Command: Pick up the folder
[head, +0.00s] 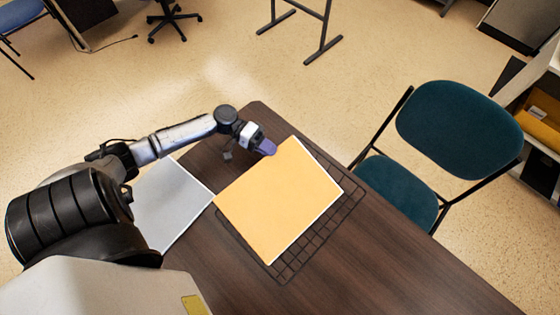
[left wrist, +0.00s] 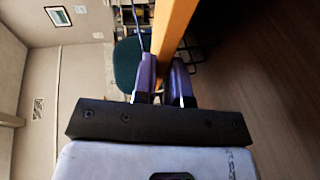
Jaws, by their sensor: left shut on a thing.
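The folder (head: 278,200) is orange-yellow with a white edge. In the head view it is over a black wire rack (head: 290,265) on the dark wooden table. My left gripper (head: 267,147) is at the folder's far left edge. In the left wrist view the two purple fingers of the gripper (left wrist: 164,80) are shut on the folder (left wrist: 174,25), which shows as an orange strip between them. I cannot tell whether the folder touches the rack. My right gripper is not in view.
A grey-white sheet or folder (head: 172,205) lies on the table (head: 390,265) left of the orange folder. A teal chair (head: 455,130) stands close to the table's right edge. The front right of the table is clear. Shelves (head: 540,120) stand at the far right.

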